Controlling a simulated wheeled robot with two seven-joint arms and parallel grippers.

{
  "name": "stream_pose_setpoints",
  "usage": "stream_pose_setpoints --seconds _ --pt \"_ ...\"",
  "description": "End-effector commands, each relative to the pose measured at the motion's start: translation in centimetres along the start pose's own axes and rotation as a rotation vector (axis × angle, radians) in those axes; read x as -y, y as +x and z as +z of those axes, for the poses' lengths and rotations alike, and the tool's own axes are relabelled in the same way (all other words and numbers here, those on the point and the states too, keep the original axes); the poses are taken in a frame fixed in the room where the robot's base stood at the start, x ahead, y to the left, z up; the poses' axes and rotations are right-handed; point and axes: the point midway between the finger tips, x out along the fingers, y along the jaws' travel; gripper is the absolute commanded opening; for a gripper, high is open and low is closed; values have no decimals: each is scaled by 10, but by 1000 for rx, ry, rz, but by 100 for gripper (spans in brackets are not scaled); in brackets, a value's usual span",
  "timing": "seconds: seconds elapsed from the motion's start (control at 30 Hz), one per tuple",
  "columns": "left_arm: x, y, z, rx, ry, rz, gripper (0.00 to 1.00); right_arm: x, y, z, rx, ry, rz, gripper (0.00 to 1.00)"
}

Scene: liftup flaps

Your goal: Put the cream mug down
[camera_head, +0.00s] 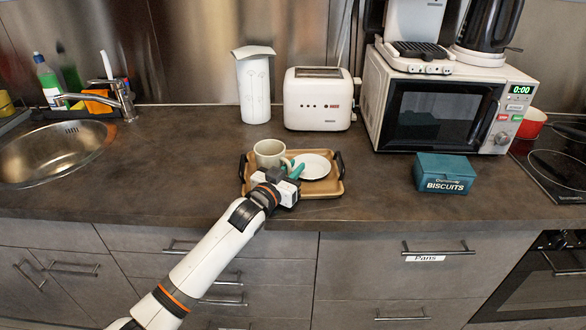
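The cream mug (268,153) is upright at the left side of the tan tray (325,194). I cannot tell whether its base touches the tray. My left gripper (294,169) is at the mug's right side, with its teal fingers close to the mug's handle. The gripper body hides part of the tray's front, and I cannot make out whether the fingers are closed on the handle. A white saucer (313,166) lies on the tray just right of the fingers. My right gripper is out of view.
A teal biscuits box (445,174) and a microwave (436,115) are to the right. A sink (55,150) is at the left. The counter between sink and tray is clear.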

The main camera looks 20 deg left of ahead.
Motion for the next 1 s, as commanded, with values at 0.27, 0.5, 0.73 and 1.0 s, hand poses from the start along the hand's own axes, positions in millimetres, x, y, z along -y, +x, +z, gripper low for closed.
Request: stream_pose_setpoints --seconds 0.27,0.5,0.73,1.0 --pt "0 0 1 1 0 0 31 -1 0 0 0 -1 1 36" --pt "0 -21 1 -1 0 -1 31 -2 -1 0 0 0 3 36" --pt "0 -72 1 -2 0 0 31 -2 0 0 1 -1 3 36" --pt "0 -113 2 -1 0 1 31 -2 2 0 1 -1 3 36"
